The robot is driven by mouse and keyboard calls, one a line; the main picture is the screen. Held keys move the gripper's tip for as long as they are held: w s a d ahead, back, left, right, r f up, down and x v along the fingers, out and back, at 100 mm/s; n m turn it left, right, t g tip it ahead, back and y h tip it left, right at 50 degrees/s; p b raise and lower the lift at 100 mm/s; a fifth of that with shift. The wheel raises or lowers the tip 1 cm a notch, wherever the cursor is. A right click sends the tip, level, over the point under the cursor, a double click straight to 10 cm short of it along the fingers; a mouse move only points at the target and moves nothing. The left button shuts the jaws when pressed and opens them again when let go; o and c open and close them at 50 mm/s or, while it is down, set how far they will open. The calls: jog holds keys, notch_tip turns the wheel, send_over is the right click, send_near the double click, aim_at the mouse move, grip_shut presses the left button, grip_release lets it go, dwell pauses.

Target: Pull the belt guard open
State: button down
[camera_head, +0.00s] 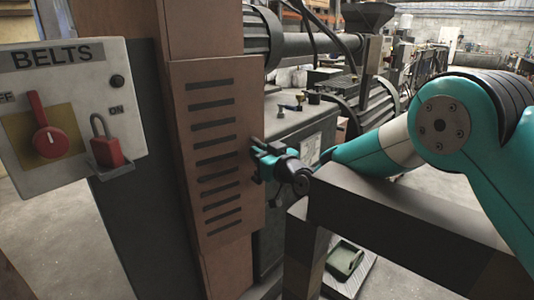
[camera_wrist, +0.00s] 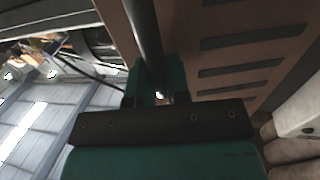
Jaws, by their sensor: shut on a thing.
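The belt guard (camera_head: 212,150) is a brown panel with a column of dark slots, upright on the machine's brown column. It also shows in the wrist view, with its slots, at the upper right (camera_wrist: 235,85). My gripper (camera_head: 258,158) is at the guard's right edge, about mid-height. In the wrist view my teal fingers (camera_wrist: 157,85) are shut on a dark round bar, the guard's handle (camera_wrist: 145,35). In the head view the handle is mostly hidden by the gripper. I cannot tell whether the guard stands ajar.
A grey BELTS switch box (camera_head: 75,110) with a red rotary switch (camera_head: 50,142) and a red padlock (camera_head: 106,152) is at the left. A dark frame beam (camera_head: 400,215) lies below my arm, close to it. Machinery with a grey cabinet (camera_head: 300,125) stands behind.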

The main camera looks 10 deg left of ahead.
aim_at(249, 70)
jog(key=c, duration=1.1)
grip_release()
notch_tip(249, 70, up, 20)
jog(key=shift+r+p, duration=0.1)
jog(key=shift+p, duration=0.5)
